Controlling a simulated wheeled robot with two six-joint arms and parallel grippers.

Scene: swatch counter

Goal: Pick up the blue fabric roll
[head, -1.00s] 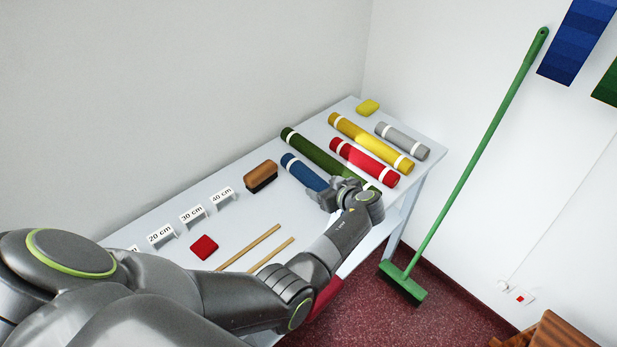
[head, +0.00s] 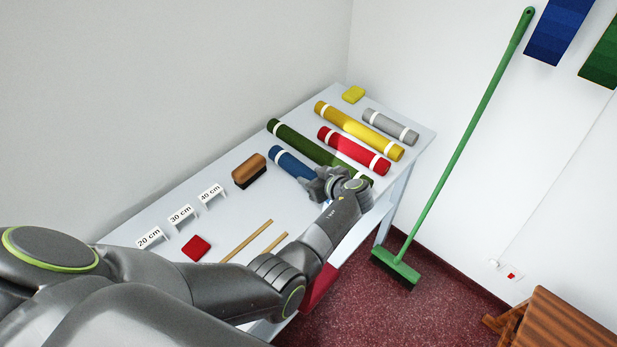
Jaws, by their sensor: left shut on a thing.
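The blue fabric roll (head: 288,161) lies on the white counter (head: 215,225) with a white band near its far end. My left gripper (head: 314,182) is shut on the roll's near end, and its jaws and wrist hide that end. I cannot tell whether the roll is clear of the counter. The green roll (head: 300,143) lies close beside it on the right. My right gripper is not in view.
Red (head: 352,150), yellow (head: 360,130) and grey (head: 390,126) rolls lie farther right. A brush (head: 249,171), length signs (head: 181,216), a red pad (head: 196,248) and two wooden sticks (head: 246,241) lie left. A green broom (head: 455,160) leans on the wall.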

